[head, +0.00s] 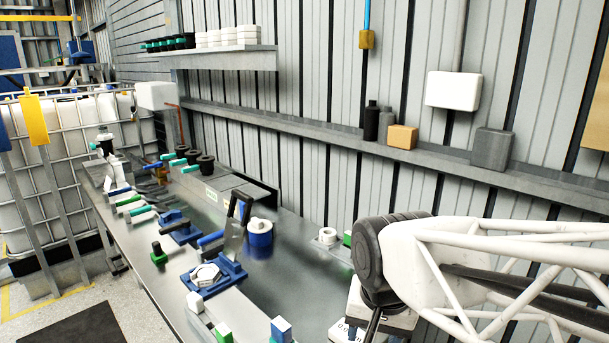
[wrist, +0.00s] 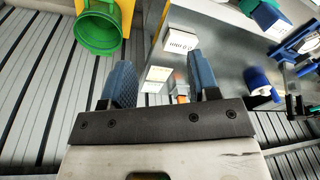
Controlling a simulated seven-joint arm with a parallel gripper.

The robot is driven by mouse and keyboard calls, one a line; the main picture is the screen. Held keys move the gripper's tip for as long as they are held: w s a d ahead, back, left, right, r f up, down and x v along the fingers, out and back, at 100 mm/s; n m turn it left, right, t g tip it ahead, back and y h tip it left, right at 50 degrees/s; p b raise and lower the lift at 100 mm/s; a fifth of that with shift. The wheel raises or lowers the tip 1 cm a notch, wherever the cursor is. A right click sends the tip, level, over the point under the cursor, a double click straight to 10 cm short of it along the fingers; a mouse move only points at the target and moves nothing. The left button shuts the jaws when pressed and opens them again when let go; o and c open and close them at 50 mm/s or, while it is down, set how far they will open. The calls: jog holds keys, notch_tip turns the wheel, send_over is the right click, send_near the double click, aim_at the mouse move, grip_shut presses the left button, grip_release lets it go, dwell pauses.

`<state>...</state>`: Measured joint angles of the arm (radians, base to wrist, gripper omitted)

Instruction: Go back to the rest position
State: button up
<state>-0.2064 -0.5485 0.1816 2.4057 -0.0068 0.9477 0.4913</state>
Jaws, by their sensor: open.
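My arm (head: 430,255) reaches in from the right side of the head view, over the near right end of the metal bench. In the head view my gripper's fingers are hidden or out of the picture. In the wrist view my gripper (wrist: 160,85) shows two blue ridged fingers standing well apart, with nothing held between them. White boxes with printed labels (wrist: 182,42) lie on the bench beyond the fingers.
The metal bench (head: 205,208) carries blue fixtures (head: 215,270), a blue-and-white spool (head: 259,238) and several coloured handles. A wall shelf (head: 330,145) runs behind it. In the wrist view a green cup-shaped part (wrist: 97,30) sits on a yellow piece near the left finger.

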jog(key=s+d+n, duration=0.3)
jog(key=s+d, duration=0.2)
jog(key=d, duration=0.2)
jog(key=shift+d+r+t+h, duration=0.3)
jog(key=shift+r+t, duration=0.05)
jog(key=shift+t, duration=0.05)
jog(key=shift+s, duration=0.1)
dwell(0.8)
